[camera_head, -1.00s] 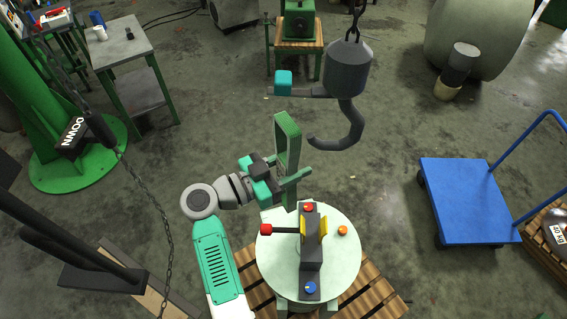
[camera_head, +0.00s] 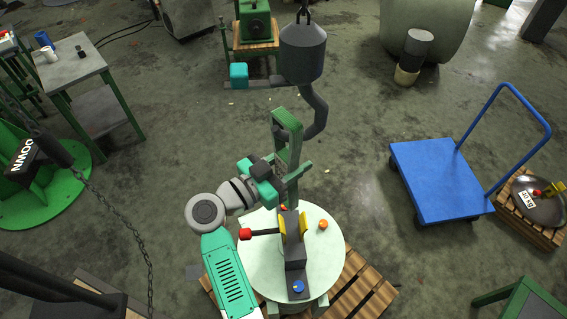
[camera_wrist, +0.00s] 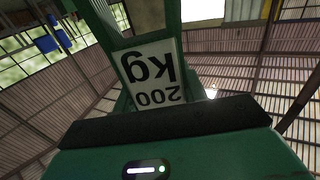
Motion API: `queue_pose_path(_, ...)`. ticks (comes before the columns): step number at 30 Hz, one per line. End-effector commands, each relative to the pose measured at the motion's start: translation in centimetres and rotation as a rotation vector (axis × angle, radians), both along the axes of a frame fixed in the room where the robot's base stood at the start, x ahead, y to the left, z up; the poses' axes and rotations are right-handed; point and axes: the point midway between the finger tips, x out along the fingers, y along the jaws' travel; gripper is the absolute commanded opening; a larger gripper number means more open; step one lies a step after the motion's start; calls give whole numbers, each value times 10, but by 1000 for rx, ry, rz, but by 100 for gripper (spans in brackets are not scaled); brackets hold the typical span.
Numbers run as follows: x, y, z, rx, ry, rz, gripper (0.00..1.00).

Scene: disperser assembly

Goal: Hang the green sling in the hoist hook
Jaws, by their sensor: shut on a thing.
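The green sling (camera_head: 287,122) is a tall, narrow rigid loop, held upright in my gripper (camera_head: 272,180). My gripper is shut on its lower part, above the round pale table. The grey hoist hook (camera_head: 319,112) hangs from a dark cylindrical block (camera_head: 302,52). Its curved tip shows right beside the sling's upper right side and is partly overlapped by it. I cannot tell whether the hook passes through the loop or touches it. In the wrist view, an upside-down "200 kg" label (camera_wrist: 152,75) shows on the green sling (camera_wrist: 103,22) above my gripper's dark bar.
A round pale table (camera_head: 325,262) stands on a wooden pallet below, carrying a dark fixture (camera_head: 294,250) with coloured knobs. A teal-ended arm (camera_head: 239,75) juts left from the hoist block. A blue trolley (camera_head: 440,180) stands right.

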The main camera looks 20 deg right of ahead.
Motion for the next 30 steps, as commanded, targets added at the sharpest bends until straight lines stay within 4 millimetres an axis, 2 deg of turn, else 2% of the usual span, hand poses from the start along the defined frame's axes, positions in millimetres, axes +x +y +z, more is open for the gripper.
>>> queue_pose_path(1, -3, -8, -2, 4, -3, -10, 4)
queue_pose_path(2, -4, -10, -2, 4, -4, -11, 0)
queue_pose_path(10, -6, -18, -17, 5, -2, -11, 0)
queue_pose_path(19, -6, -20, -28, 3, -2, -9, 0)
queue_pose_path(30, -6, -19, -30, 3, -2, -8, 0)
